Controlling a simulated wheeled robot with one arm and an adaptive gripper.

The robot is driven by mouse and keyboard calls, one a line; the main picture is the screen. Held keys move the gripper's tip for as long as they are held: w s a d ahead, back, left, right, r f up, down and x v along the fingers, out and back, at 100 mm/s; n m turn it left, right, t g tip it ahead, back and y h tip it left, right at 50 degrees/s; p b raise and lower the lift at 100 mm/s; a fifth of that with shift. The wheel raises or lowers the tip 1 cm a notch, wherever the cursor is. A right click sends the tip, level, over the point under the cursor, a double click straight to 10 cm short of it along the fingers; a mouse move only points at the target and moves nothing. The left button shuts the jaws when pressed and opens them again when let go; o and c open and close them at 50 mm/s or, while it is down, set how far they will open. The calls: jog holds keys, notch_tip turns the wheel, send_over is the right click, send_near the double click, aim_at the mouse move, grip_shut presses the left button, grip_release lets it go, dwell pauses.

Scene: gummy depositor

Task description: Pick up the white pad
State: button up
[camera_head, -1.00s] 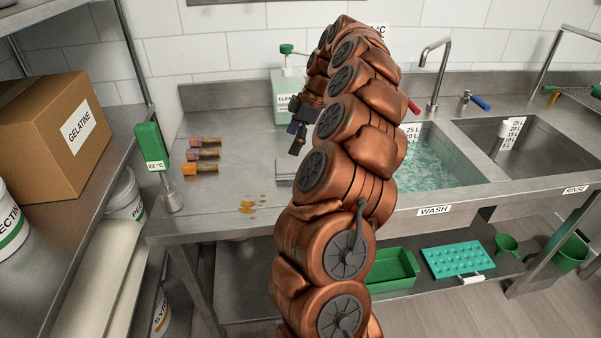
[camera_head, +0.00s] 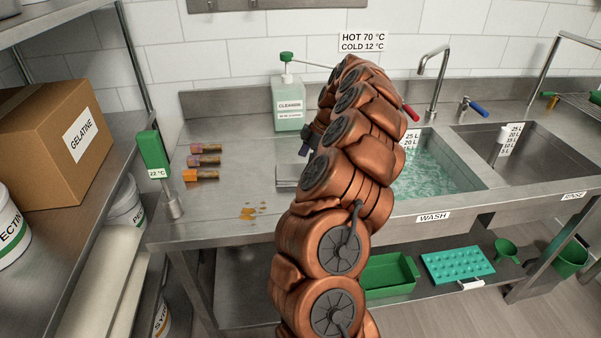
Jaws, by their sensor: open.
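I cannot make out a white pad. A flat grey tray or plate (camera_head: 286,183) shows on the steel counter just left of my arm, and my arm hides the rest of it. My gripper (camera_head: 305,145) is a small dark shape at the left edge of my arm, above the right part of the counter. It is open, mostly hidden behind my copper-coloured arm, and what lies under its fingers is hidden.
A water-filled wash sink (camera_head: 440,175) lies right of my arm. The left counter is mostly clear.

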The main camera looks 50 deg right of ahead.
aim_at(301, 170)
jog(key=shift+p+x, duration=0.35)
jog(key=shift+x, duration=1.15)
jog(key=shift+c, duration=0.3)
jog(key=c, duration=1.1)
jog(key=shift+o, duration=0.2)
jog(key=shift+d+r, duration=0.1)
jog(key=shift+r+b, duration=0.75)
jog(key=shift+r, duration=0.45)
jog(key=shift+s+r, duration=0.1)
jog(key=shift+r, duration=0.45)
jog(key=shift+s+a+r+b, duration=0.25)
jog(key=shift+s+a+b, duration=0.85)
jog(key=shift+s, duration=1.2)
jog(key=shift+s+a+r+b, duration=0.2)
jog(key=shift+s+a+b, duration=0.4)
jog(key=shift+s+a, duration=1.3)
jog(key=shift+s+a+r+b, duration=0.25)
jog(key=shift+s+a+b, duration=0.6)
jog(key=shift+s, duration=1.85)
